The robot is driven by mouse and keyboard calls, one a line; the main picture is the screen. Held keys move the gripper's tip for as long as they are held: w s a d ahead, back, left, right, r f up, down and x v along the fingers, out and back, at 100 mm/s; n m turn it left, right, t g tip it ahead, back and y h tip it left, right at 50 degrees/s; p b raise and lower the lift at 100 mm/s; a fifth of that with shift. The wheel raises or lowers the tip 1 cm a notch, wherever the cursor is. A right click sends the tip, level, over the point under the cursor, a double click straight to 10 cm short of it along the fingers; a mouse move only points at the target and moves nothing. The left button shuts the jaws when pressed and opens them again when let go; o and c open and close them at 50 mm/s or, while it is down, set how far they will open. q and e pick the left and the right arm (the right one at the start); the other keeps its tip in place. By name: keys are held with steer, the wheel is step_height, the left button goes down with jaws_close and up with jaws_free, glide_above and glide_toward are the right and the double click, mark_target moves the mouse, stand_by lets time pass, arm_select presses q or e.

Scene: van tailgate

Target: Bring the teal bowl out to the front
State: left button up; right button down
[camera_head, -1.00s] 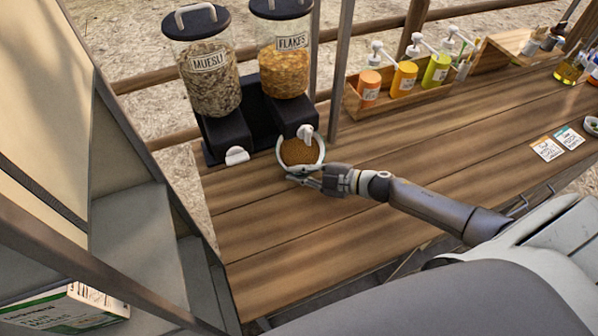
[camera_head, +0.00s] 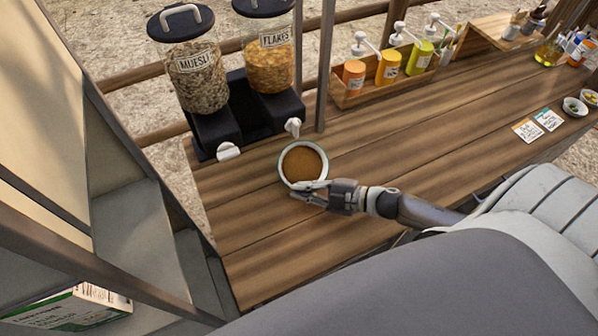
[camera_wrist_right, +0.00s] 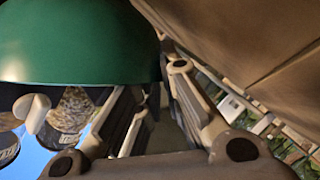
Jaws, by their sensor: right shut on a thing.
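The teal bowl (camera_head: 281,177) holds brown contents and sits in front of the cereal dispenser, clear of its spouts, in the head view. My right gripper (camera_head: 303,190) is shut on the bowl's near rim. In the right wrist view the bowl (camera_wrist_right: 75,45) fills the upper left as a dark green curved wall, beside the fingers (camera_wrist_right: 150,95). Whether the bowl touches the counter is hard to tell. My left gripper is out of view.
The dispenser (camera_head: 215,128) with muesli and flakes stands behind the bowl. A wooden caddy (camera_head: 352,97) of sauce pump bottles is at the back. Two cards (camera_head: 537,124) and small bowls (camera_head: 575,106) lie right. The wooden counter (camera_head: 250,240) is clear in front.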

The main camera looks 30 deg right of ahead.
steer(key=shift+s+a+p, duration=0.2)
steer(key=shift+s+p, duration=0.5)
steer(key=shift+s, duration=1.85)
steer(key=shift+s+a+p, duration=0.15)
steer(key=shift+s+p, duration=0.55)
steer(key=shift+s, duration=1.85)
steer(key=c, duration=1.5)
jaws_free()
steer(key=shift+s+d, duration=0.1)
steer(key=shift+d, duration=0.05)
steer(key=v, duration=1.1)
steer(key=shift+s+d+r, duration=0.15)
steer(key=shift+s+d, duration=0.05)
steer(key=shift+s, duration=0.05)
